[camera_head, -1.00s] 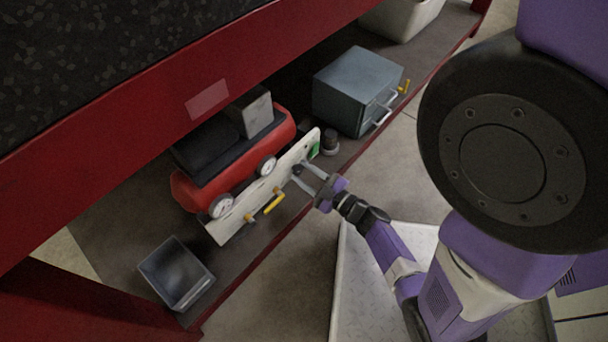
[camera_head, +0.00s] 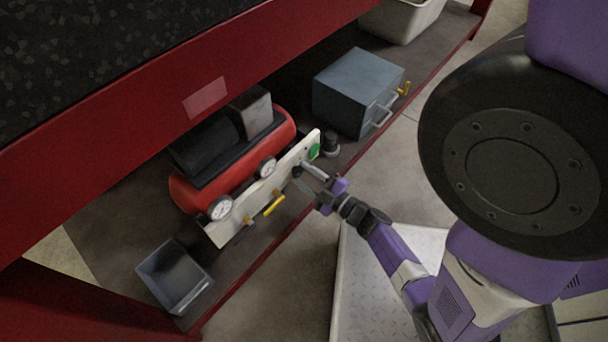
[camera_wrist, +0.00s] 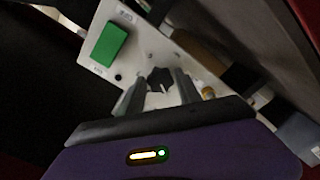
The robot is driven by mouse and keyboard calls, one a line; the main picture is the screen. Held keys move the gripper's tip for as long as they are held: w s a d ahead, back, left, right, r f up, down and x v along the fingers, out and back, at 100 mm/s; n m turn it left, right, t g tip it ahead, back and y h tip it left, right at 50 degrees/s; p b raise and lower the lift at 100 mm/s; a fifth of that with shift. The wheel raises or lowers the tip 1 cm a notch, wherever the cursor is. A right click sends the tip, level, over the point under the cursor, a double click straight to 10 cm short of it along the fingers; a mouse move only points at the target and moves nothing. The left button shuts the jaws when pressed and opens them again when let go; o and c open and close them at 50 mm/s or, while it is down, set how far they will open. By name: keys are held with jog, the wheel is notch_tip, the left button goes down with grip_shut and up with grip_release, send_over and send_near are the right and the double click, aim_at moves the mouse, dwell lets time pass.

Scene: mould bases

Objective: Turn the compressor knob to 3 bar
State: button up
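The red compressor (camera_head: 240,165) lies on the lower shelf with a white panel (camera_head: 234,219) along its front. Two round white gauges (camera_head: 220,208) (camera_head: 266,167) face outward near the panel. The black knob (camera_head: 297,172) is on the panel, and it also shows in the wrist view (camera_wrist: 160,79). My gripper (camera_head: 309,179) is at the knob from the front right. In the wrist view my gripper's fingers (camera_wrist: 160,92) stand apart, one on either side of the knob; contact is not clear. The gauge needles are too small to read.
A green switch (camera_wrist: 109,44) sits beside the knob on the panel. A yellow handle (camera_head: 274,206) sticks out lower along it. A grey-blue box (camera_head: 355,85) and a small dark cylinder (camera_head: 330,146) stand to the right, an open bin (camera_head: 174,276) to the left. The red beam (camera_head: 150,125) runs overhead.

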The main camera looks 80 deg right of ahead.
jog(key=shift+o, duration=1.3)
jog(key=shift+s, duration=0.1)
jog(key=p+v, duration=0.1)
jog(key=v, duration=0.6)
jog(key=shift+s+a+p, duration=0.2)
jog(key=shift+s+p, duration=0.1)
jog(key=shift+p, duration=0.1)
